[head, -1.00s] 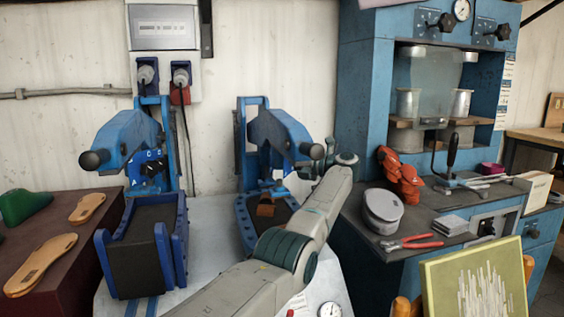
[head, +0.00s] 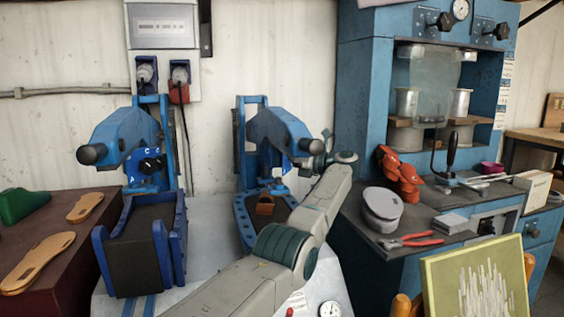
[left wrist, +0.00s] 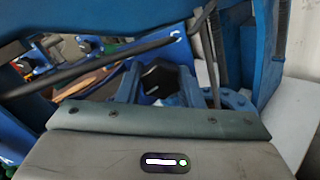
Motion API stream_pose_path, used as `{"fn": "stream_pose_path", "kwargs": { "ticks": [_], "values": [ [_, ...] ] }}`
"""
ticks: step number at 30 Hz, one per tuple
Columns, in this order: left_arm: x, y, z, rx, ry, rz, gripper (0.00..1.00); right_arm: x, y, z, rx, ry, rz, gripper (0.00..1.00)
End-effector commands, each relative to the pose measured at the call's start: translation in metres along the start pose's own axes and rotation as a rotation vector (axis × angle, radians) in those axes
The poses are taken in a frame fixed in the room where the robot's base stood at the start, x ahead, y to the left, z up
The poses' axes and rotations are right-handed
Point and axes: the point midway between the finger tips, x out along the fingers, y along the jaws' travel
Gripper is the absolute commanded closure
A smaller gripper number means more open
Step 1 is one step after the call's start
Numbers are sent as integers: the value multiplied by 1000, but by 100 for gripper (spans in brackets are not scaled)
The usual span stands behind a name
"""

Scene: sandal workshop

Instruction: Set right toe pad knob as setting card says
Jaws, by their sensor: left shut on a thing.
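Two blue presses stand side by side in the head view, the left one (head: 125,137) and the right one (head: 275,130). The left press carries a black knob (head: 151,165) on a blue dial with white letters. My left arm reaches across to the right press. Its gripper (left wrist: 160,88) is shut on a black, many-sided knob (left wrist: 160,76), seen in the left wrist view. A white letter mark (left wrist: 175,33) shows on blue metal above it. The knob's pointer is not readable. In the head view the gripper is largely hidden beside the press head. I cannot make out a setting card. My right gripper is not in view.
A dark cable or rod (left wrist: 110,52) crosses close above the fingers. An orange-brown block (head: 265,205) sits on the right press's bed. A blue cabinet machine (head: 365,100) stands to the right, with red pliers (head: 410,241) on its bench. Tan soles (head: 38,262) lie left.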

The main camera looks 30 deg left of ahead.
Motion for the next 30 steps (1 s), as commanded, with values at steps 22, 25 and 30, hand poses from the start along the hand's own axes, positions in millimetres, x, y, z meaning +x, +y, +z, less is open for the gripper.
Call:
{"fn": "stream_pose_path", "kwargs": {
  "ticks": [22, 25, 30],
  "values": [
    [0, -1, 0, -434, 0, 1, 89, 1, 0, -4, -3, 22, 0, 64],
    [0, -2, 0, -447, 0, 1, 89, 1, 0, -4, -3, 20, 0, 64],
    [0, -2, 0, -454, 0, 1, 89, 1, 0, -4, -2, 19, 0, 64]
  ]
}}
